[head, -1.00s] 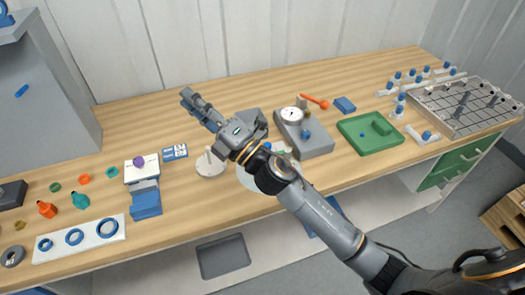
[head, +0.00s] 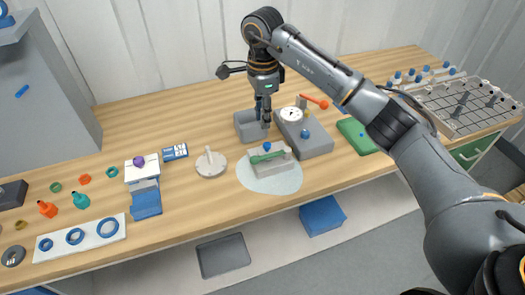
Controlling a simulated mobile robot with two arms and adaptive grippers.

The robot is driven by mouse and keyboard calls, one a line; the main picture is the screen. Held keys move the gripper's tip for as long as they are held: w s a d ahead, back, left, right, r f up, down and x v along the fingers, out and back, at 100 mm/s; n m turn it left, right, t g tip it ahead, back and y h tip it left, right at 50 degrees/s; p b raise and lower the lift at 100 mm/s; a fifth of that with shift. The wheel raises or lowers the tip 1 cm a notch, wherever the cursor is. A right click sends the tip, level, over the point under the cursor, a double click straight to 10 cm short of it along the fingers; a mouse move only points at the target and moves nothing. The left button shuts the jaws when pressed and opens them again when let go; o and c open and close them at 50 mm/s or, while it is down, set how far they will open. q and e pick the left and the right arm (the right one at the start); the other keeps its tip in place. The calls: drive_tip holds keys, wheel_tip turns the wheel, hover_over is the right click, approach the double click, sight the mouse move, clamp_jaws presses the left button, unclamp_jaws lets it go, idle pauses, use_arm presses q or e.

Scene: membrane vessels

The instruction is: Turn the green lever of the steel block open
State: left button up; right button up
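The steel block (head: 266,171) sits on a round pale mat (head: 249,183) near the middle of the bench. Its green lever (head: 266,157) lies along the top, with a blue knob (head: 267,146) beside it. My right gripper (head: 263,122) points down over the grey tray behind the block, apart from the lever. Its fingers look close together, but the view is too small to tell open from shut. My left gripper is not in view.
The open grey tray (head: 241,124) stands behind the block. A grey unit with a dial gauge (head: 318,147) and a red-handled lever (head: 314,101) are close on the right. A white disc with a peg (head: 208,170) is on the left. My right arm crosses above the right side.

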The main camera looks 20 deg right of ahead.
sight(262, 157)
wheel_tip(262, 157, down, 13)
drive_tip(key=p, duration=0.4)
drive_tip(key=shift+a+r, duration=0.1)
drive_tip(key=shift+f, duration=0.45)
drive_tip(key=shift+c, duration=0.2)
clamp_jaws()
